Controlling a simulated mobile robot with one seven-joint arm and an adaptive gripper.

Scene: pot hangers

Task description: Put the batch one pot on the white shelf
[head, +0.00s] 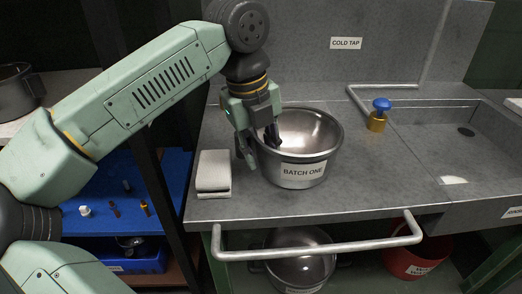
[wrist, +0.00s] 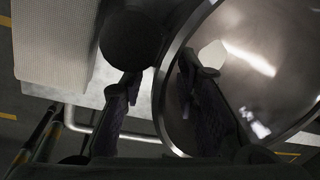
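The batch one pot (head: 303,170) is a steel pot with a "BATCH ONE" label, upright on the grey counter. Its shiny inside and rim (wrist: 170,75) fill the right of the wrist view. My gripper (head: 261,150) points down at the pot's left side, one finger outside the wall and one inside. In the wrist view, my gripper (wrist: 160,78) has the rim between its fingers, with a gap at the outer finger. A dark round part beside the rim may be a handle. A pale shelf surface (head: 8,128) at the left edge bears another pot (head: 16,92).
A folded grey-white cloth (head: 214,173) lies just left of the pot. A blue-knobbed brass valve (head: 379,112) and a sink (head: 465,125) are to the right. A rail (head: 320,247) runs along the counter front. Another pot (head: 299,262) stands below, near a red bucket (head: 408,262).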

